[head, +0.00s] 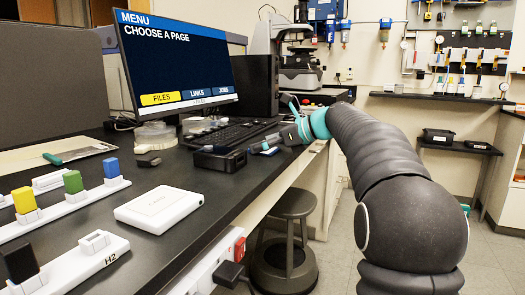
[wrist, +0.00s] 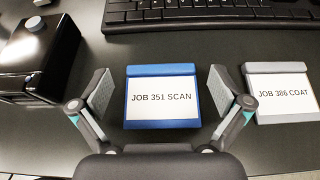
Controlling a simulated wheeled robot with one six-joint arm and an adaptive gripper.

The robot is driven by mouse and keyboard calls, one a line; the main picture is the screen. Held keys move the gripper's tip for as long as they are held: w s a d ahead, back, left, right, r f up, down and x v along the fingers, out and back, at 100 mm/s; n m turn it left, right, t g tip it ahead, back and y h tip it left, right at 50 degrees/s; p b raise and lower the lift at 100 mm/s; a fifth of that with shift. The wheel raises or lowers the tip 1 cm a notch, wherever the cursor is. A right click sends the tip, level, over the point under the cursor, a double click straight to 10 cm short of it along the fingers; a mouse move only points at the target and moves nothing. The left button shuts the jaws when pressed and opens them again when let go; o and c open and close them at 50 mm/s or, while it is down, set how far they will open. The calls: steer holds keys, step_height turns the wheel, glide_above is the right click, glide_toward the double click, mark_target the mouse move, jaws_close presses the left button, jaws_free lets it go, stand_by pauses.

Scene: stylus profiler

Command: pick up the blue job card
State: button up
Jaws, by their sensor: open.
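The blue job card (wrist: 161,71) lies on the dark bench top in the wrist view, a blue frame around a white label reading "JOB 351 SCAN". My gripper (wrist: 161,93) is open, with one finger on the left and one on the right of the card in the picture. A gap shows between each finger and the card's edges. Nothing is held. In the head view my gripper (head: 287,133) is over the bench near its front edge; the card is small and hard to make out there.
A grey-framed card (wrist: 281,92) reading "JOB 386 COAT" lies close right of the right finger. A black box with a knob (wrist: 35,58) stands left. A keyboard (wrist: 210,14) lies behind the cards. A monitor (head: 180,60) and a white box (head: 160,208) are on the bench.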

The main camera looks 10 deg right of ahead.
steer(key=c, duration=0.8)
